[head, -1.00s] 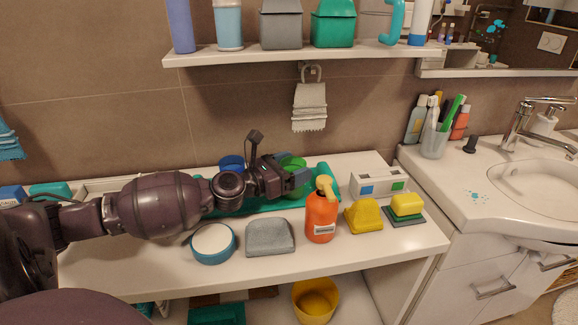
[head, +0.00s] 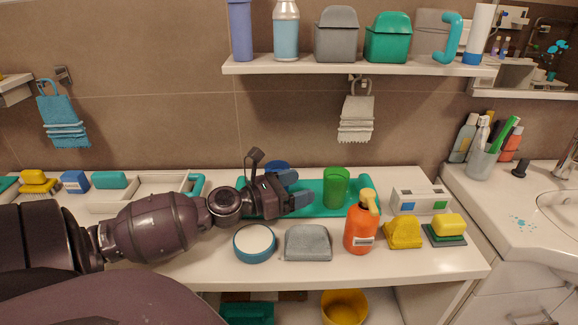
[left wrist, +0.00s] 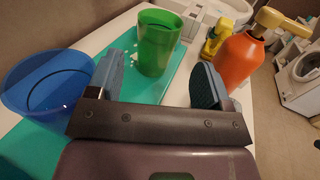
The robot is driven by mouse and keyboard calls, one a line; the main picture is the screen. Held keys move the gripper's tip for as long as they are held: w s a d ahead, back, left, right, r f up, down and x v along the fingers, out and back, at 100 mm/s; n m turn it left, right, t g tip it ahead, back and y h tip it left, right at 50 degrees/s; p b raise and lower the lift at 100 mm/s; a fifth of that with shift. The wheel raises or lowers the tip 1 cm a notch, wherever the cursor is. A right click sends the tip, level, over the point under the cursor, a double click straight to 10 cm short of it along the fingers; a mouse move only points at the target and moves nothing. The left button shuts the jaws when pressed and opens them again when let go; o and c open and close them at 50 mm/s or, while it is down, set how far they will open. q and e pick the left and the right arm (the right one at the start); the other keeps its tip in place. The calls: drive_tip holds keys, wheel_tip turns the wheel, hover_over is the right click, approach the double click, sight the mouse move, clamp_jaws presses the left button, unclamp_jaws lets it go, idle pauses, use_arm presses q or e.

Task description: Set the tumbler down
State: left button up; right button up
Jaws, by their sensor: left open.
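The green tumbler (head: 336,188) stands upright on the teal tray (head: 258,208) on the white counter. My left gripper (head: 299,190) is open and empty, to the left of the tumbler and apart from it. In the left wrist view the tumbler (left wrist: 157,42) stands ahead of the two spread fingers, beyond their tips (left wrist: 160,82). A blue cup (left wrist: 45,82) stands beside the left finger in that view; in the head view it is mostly hidden behind my gripper. My right gripper is not in view.
An orange pump bottle (head: 361,227) stands in front and to the right of the tumbler. A grey cloth (head: 308,243), a round blue-rimmed dish (head: 255,243) and a yellow item (head: 403,233) line the counter front. A white box (head: 418,200) stands right of the tray.

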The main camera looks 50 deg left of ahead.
use_arm(q)
drive_tip(key=shift+v, duration=0.8)
